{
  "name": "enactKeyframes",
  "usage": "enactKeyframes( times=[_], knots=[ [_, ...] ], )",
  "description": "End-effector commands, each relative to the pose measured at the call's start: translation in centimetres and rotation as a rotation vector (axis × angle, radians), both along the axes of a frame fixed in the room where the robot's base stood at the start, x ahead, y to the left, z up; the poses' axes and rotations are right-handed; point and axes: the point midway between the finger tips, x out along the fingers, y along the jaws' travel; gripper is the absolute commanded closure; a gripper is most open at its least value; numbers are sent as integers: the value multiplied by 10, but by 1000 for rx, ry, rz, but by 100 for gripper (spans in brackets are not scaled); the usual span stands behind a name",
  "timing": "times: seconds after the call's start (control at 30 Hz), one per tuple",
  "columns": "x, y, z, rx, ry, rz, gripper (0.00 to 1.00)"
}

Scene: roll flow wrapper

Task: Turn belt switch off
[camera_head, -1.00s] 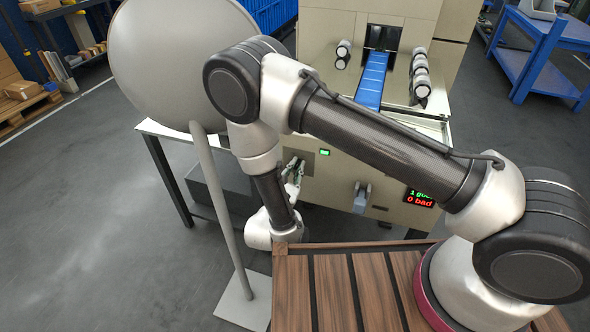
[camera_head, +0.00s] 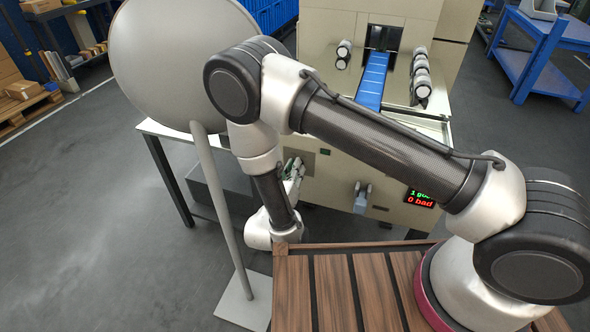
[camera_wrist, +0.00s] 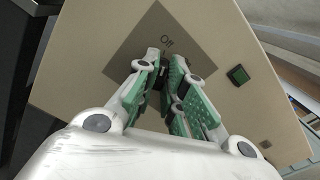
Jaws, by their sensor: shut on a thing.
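The belt switch's grey plate (camera_wrist: 122,62) is on the beige machine front in the wrist view, with the word "Off" on it. My gripper (camera_wrist: 165,78) reaches onto this plate below the word, its green-padded fingers shut on the switch knob. The knob is mostly hidden between the fingers, so its exact angle cannot be told. In the head view my gripper (camera_head: 293,172) is at the machine's front. A square green lamp (camera_wrist: 238,75) beside the plate is dark; it also shows dark in the head view (camera_head: 324,152).
The machine (camera_head: 330,195) has a blue belt (camera_head: 371,80) on top and a display (camera_head: 420,198) on its front. A grey disc on a post (camera_head: 210,190) stands left of my arm. A blue table (camera_head: 545,50) stands at the far right.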

Motion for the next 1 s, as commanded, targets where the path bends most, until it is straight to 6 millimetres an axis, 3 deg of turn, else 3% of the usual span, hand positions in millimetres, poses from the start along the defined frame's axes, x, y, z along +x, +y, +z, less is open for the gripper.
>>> enactKeyframes(
  times=[0.7,0.73,0.83,1.0],
  knots=[
    [-1,1,-1,-76,30,2,100],
    [-1,1,-1,-76,30,2,87],
    [-1,1,-1,-76,30,2,68],
    [0,0,-1,-76,29,2,67]
  ],
)
